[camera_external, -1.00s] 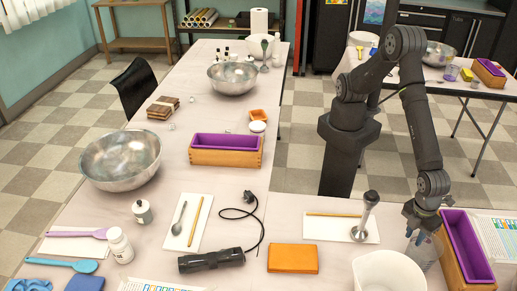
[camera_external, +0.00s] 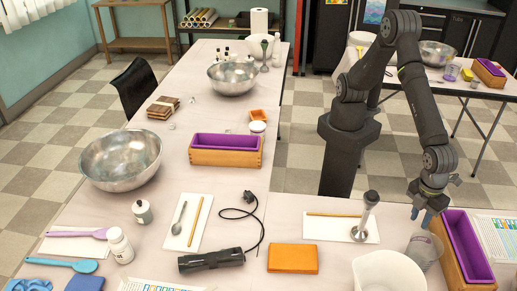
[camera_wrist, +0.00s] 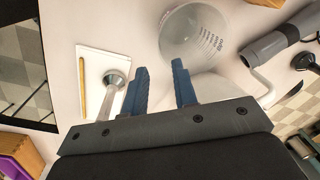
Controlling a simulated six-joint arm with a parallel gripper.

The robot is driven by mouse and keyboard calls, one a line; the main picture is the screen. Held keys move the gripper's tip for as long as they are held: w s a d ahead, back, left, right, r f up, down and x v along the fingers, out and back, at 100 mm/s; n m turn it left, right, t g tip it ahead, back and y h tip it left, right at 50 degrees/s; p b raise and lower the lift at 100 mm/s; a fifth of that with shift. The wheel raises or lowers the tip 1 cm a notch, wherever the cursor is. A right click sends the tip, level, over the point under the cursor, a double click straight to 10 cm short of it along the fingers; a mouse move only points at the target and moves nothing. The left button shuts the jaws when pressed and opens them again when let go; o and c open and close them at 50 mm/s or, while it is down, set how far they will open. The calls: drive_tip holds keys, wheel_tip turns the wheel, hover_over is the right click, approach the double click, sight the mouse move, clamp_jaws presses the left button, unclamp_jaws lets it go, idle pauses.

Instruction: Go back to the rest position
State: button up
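My gripper (camera_external: 427,216) is above the table at the right in the external view, over the clear measuring cup. Its two blue fingers are apart with nothing between them, as the wrist view (camera_wrist: 160,85) also shows. The clear measuring cup (camera_external: 424,252) stands on the table below my gripper, between the white pitcher and the purple-lined wooden box. In the wrist view the cup (camera_wrist: 193,36) lies beyond the fingertips, apart from them.
A white pitcher (camera_external: 386,274) stands left of the cup, and a wooden box with a purple liner (camera_external: 466,247) is close on its right. A stick blender (camera_external: 366,215) stands upright on a white sheet (camera_external: 325,229). An orange block (camera_external: 292,258) lies further left.

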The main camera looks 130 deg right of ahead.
drive_tip(key=f, duration=0.7)
drive_tip(key=a+f, duration=0.1)
drive_tip(key=f, duration=0.3)
drive_tip(key=shift+f, duration=0.35)
wheel_tip(320, 180, up, 17)
drive_tip(key=w+d, duration=0.1)
drive_tip(key=w, duration=0.1)
drive_tip(key=w+d+m, duration=0.3)
drive_tip(key=w+d, duration=1)
drive_tip(key=d, duration=0.2)
drive_tip(key=w+d+m, duration=0.2)
drive_tip(key=w+d, duration=1)
drive_tip(key=d, duration=0.3)
drive_tip(key=w+d+m, duration=0.1)
drive_tip(key=w+d, duration=0.2)
drive_tip(key=d, duration=1)
drive_tip(key=shift+w+f+m+t, duration=0.25)
drive_tip(key=shift+w+m+t, duration=0.05)
drive_tip(key=shift+w+m, duration=0.1)
drive_tip(key=shift+d, duration=0.1)
